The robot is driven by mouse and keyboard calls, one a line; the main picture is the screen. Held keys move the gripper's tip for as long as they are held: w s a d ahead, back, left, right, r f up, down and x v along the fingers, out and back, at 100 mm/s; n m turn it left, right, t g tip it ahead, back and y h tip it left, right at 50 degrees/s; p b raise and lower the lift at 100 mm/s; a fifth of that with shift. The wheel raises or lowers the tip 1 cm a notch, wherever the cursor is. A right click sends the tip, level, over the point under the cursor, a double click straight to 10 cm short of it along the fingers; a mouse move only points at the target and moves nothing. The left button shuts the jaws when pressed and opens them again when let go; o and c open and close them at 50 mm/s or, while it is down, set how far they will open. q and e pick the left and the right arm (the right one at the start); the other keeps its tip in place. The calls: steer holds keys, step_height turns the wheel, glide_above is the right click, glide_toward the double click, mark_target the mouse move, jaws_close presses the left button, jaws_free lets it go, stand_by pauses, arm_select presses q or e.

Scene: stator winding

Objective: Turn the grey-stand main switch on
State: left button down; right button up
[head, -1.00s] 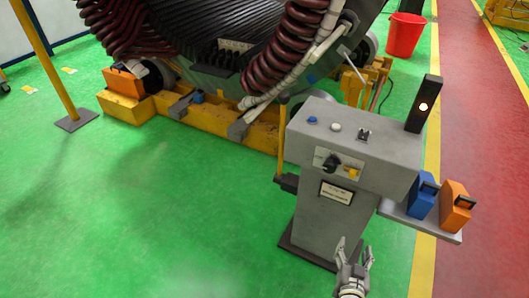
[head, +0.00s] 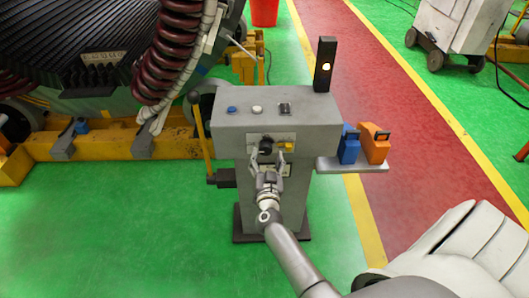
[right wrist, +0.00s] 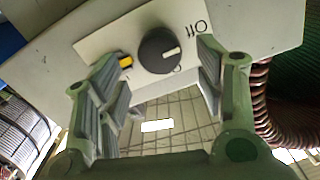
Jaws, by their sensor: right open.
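The grey stand (head: 246,122) stands in the middle of the head view. Its main switch, a black round knob (head: 265,146), is on a light plate on the front face. In the right wrist view the knob (right wrist: 160,50) has a pale pointer mark, with "Off" lettering to its right in the picture. My right gripper (head: 267,162) is open just in front of the plate. In the right wrist view its fingers (right wrist: 155,82) are spread on both sides of the knob, with no contact visible. My left gripper is not in view.
A yellow part (head: 286,146) sits beside the knob on the plate. Blue (head: 349,146) and orange (head: 375,144) holders stand on a side shelf (head: 360,164). The green floor in front is clear.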

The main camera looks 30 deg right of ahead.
mark_target(266, 151)
steer(key=shift+x, duration=1.8)
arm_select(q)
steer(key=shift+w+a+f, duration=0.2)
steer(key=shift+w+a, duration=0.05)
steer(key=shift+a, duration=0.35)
arm_select(e)
steer(key=c, duration=1)
